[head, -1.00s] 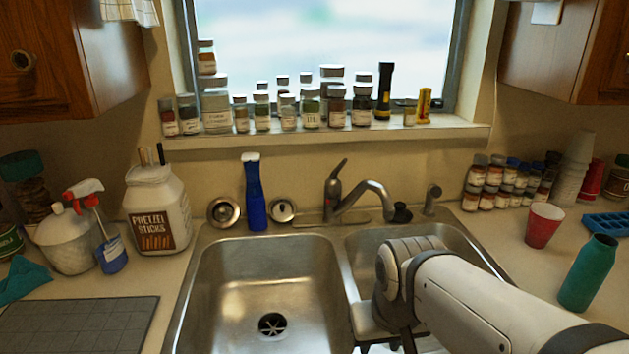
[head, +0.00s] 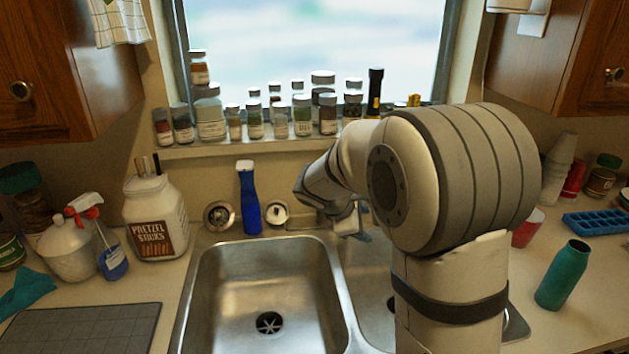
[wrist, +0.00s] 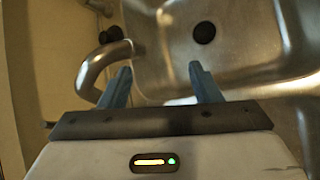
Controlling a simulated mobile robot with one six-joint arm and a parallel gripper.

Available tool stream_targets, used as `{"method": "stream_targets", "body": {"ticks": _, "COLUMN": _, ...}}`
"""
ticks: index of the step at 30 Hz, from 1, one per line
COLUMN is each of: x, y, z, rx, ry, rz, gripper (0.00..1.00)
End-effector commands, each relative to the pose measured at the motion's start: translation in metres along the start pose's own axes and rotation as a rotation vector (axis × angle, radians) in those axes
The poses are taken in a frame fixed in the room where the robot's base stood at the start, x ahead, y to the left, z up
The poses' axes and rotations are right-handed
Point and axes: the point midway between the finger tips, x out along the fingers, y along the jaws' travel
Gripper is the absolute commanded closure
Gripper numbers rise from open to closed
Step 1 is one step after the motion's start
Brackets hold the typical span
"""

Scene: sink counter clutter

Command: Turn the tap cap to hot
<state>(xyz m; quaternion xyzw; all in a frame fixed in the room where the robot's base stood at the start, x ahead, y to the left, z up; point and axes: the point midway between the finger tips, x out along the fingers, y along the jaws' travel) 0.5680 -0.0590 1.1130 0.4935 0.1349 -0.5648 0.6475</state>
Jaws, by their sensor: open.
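The metal tap (wrist: 92,72) shows in the wrist view as a curved spout at the left. Its end lies beside the left blue finger; I cannot tell whether they touch. The tap's cap with its lever does not show in the wrist view, and my arm hides it in the head view. My gripper (wrist: 160,68) is open and empty, with its fingers over the sink side of the spout. In the head view my gripper (head: 352,228) is behind the sink, partly hidden by my arm.
The right sink basin (wrist: 245,50) lies below my gripper. A blue bottle (head: 248,200) stands left of my arm behind the left basin (head: 265,265). Several jars (head: 255,122) line the windowsill. A teal bottle (head: 563,275) stands on the right counter.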

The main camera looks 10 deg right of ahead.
Motion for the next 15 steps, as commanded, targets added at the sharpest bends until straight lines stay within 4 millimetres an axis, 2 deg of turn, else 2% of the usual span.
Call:
{"method": "stream_targets", "body": {"ticks": 1, "x": 0.002, "y": 0.02, "z": -0.012, "rx": -0.098, "ry": -0.024, "rz": 0.038, "gripper": 0.43}}
{"method": "stream_targets", "body": {"ticks": 3, "x": 0.008, "y": 0.044, "z": -0.03, "rx": -0.232, "ry": -0.058, "rz": 0.098, "gripper": 0.43}}
{"method": "stream_targets", "body": {"ticks": 7, "x": 0.019, "y": 0.084, "z": -0.069, "rx": -0.478, "ry": -0.126, "rz": 0.209, "gripper": 0.43}}
{"method": "stream_targets", "body": {"ticks": 12, "x": 0.029, "y": 0.119, "z": -0.119, "rx": -0.748, "ry": -0.208, "rz": 0.333, "gripper": 0.43}}
{"method": "stream_targets", "body": {"ticks": 15, "x": 0.033, "y": 0.131, "z": -0.143, "rx": -0.86, "ry": -0.246, "rz": 0.388, "gripper": 0.43}}
